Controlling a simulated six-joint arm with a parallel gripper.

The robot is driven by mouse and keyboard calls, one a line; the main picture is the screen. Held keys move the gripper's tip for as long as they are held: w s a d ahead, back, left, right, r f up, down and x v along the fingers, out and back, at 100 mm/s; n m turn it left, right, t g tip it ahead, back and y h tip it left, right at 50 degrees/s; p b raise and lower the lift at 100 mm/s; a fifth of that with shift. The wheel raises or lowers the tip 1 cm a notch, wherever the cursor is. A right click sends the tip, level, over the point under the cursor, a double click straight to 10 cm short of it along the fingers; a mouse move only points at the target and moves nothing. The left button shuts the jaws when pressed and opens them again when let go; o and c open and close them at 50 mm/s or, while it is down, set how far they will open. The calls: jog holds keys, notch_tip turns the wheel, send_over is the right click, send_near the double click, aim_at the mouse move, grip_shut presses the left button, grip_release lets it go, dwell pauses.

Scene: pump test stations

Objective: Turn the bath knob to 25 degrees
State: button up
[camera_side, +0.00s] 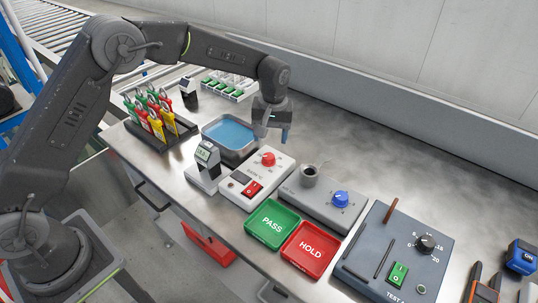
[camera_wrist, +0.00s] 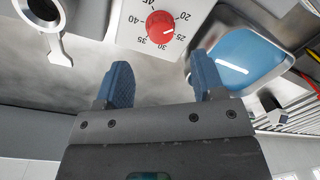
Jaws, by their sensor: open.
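The bath knob is a red round dial (camera_side: 268,158) on a white control box (camera_side: 236,186) with a red switch. In the wrist view the knob (camera_wrist: 160,27) is at the top middle, ringed by numbers. Its white mark points to the lower right, around 25 to 30; I cannot read it exactly. My gripper (camera_wrist: 160,70) has two blue fingers, spread apart with nothing between them. In the side view my gripper (camera_side: 273,134) hangs over the bench, behind the knob and apart from it. The water bath (camera_side: 229,134) holds blue water beside the box.
A grey box with a blue knob (camera_side: 341,199) and a round socket (camera_side: 309,176) stands right of the control box. Green PASS (camera_side: 272,224) and red HOLD (camera_side: 310,248) trays lie in front. A small display unit (camera_side: 207,159) stands left.

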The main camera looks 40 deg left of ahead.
aim_at(269, 156)
jog(key=f, duration=0.7)
jog(key=shift+s+a+f, duration=0.1)
jog(key=shift+a+f, duration=0.1)
jog(key=shift+f, duration=0.15)
jog(key=c, duration=0.9)
